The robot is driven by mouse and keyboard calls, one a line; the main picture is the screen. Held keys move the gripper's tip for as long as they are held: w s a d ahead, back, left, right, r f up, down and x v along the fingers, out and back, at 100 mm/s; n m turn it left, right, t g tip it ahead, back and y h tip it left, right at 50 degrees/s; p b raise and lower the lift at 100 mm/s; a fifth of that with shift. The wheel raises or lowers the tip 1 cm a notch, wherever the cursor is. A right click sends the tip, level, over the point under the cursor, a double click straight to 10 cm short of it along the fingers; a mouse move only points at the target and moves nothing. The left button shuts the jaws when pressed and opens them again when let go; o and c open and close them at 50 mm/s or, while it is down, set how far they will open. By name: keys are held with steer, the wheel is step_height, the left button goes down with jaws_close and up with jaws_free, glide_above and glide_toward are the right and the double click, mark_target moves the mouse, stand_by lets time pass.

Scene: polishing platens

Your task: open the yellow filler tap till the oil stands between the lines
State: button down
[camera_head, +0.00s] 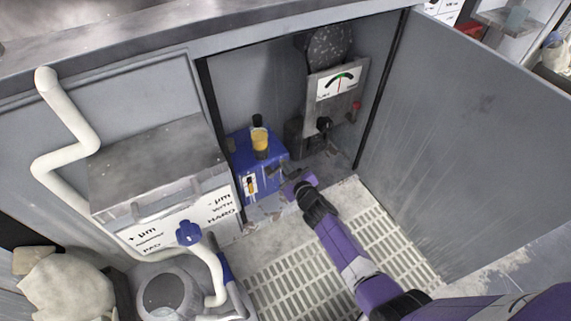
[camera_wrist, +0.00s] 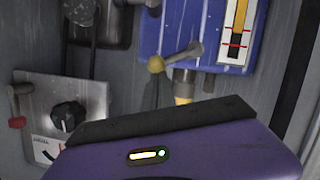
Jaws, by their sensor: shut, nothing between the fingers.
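The blue oil box (camera_head: 262,176) stands on the cabinet floor, with a yellow filler cup (camera_head: 260,142) on top. Its sight gauge (camera_head: 251,186) is on the front. In the wrist view, where the scene appears upside down, the gauge (camera_wrist: 237,30) shows a yellow-orange column and two red lines; I cannot tell exactly where the oil level stands. A grey lever with a dull yellow knob (camera_wrist: 156,64) sticks out from the box. My gripper (camera_head: 290,181) is shut and empty, just right of the box's front. Whether it touches the lever is unclear.
A panel with a dial and black knob (camera_head: 323,124) is on the cabinet's back wall, with a small red-tipped lever (camera_head: 356,106) beside it. A grey door (camera_head: 465,130) stands open at right. A slatted grating (camera_head: 290,282) covers the floor. A grey box (camera_head: 158,170) stands left.

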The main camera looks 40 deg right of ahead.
steer(key=shift+s+d+f+m+p, duration=0.1)
steer(key=shift+d+f+m+p, duration=0.2)
steer(key=shift+p, duration=0.55)
steer(key=shift+r, duration=0.1)
steer(key=shift+r, duration=0.15)
